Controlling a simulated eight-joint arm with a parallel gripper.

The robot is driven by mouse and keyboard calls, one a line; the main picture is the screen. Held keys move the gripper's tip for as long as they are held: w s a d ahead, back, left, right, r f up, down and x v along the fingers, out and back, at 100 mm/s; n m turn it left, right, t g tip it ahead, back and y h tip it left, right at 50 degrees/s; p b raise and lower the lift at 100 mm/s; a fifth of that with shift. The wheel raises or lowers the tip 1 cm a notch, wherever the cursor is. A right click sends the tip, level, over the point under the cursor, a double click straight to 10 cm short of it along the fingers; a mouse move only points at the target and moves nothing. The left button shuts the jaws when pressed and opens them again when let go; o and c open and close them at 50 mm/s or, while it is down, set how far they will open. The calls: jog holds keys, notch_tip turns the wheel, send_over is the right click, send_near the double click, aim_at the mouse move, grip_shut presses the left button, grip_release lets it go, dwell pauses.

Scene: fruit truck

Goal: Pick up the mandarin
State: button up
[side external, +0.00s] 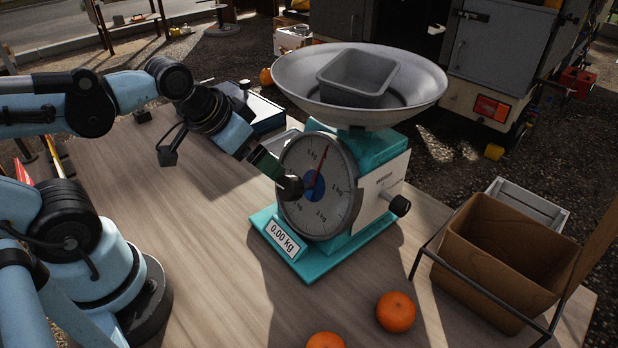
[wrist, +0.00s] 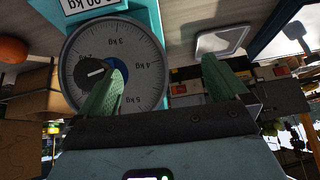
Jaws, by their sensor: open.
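One orange mandarin (side external: 397,312) lies on the wooden table in front of the scale. A second mandarin (side external: 325,341) is cut off by the bottom edge of the side view. One round orange fruit (wrist: 13,49) shows at the left edge of the wrist view; I cannot tell which one it is. My gripper (wrist: 163,68) is open, with green fingers apart and nothing between them. In the side view, my gripper (side external: 272,168) is in front of the scale's dial, above the table and well away from both mandarins.
The teal kitchen scale (side external: 372,232) stands mid-table, with a wide metal pan (side external: 425,80) holding a grey tray (side external: 358,75) on top. A brown box (side external: 490,275) in a dark wire frame stands at right.

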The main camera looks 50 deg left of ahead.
jog(key=shift+c, duration=0.8)
